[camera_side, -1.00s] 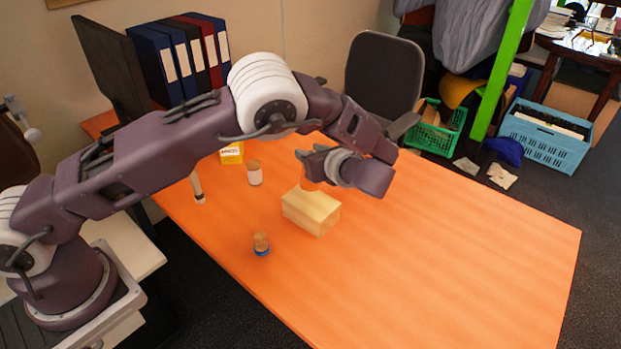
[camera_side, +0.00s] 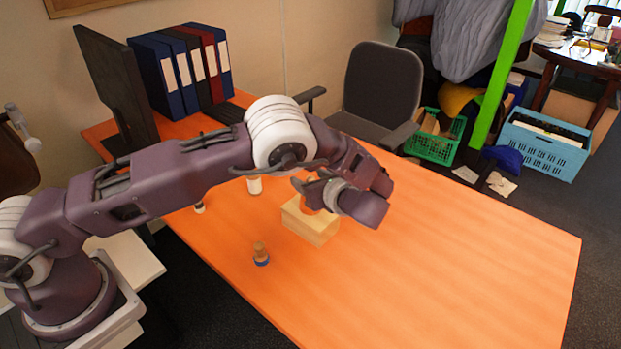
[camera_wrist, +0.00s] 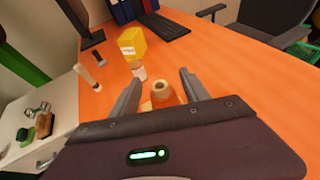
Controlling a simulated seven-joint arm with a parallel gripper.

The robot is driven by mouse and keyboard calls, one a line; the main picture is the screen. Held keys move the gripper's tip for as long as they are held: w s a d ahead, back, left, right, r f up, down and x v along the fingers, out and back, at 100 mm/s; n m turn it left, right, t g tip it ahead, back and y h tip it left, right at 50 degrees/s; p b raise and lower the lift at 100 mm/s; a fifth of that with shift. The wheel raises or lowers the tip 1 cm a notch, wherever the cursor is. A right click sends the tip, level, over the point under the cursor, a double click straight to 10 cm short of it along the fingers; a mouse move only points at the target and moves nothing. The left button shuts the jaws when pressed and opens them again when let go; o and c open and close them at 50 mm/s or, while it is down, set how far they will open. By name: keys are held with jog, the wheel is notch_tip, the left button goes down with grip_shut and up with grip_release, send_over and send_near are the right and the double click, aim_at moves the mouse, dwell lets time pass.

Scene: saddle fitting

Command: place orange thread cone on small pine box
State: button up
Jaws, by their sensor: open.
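The small pine box (camera_side: 309,226) stands on the orange table under my gripper in the side view. The orange thread cone (camera_side: 316,196) is at the top of the box, partly hidden by my gripper (camera_side: 308,188). In the wrist view the cone (camera_wrist: 164,98) shows its tan top between the two fingers of my gripper (camera_wrist: 158,85). The fingers are open, one on each side of the cone.
A small jar with a blue base (camera_side: 261,254) stands left of the box. A white-labelled container (camera_side: 254,185) stands behind it. The table's right side (camera_side: 450,270) is clear.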

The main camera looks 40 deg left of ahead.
jog(key=shift+d+r, duration=0.1)
jog(key=shift+r, duration=0.1)
jog(key=v, duration=1.2)
jog(key=s+a+r+n+g+h, duration=0.2)
jog(key=s+a+r+n+h, duration=0.1)
jog(key=s+a+r+n, duration=0.3)
jog(key=s+a+r+n+g+h, duration=0.25)
jog(key=s+r+n+h, duration=0.2)
jog(key=r, duration=0.45)
jog(key=s+r+n+t+h, duration=0.2)
jog(key=s+n, duration=0.4)
jog(key=s, duration=0.4)
jog(key=s+r+n+t+h, duration=0.2)
jog(key=s+n, duration=0.4)
jog(key=s, duration=0.4)
jog(key=shift+s+t+h, duration=0.2)
jog(key=shift+t+h, duration=0.15)
jog(key=shift+h, duration=0.2)
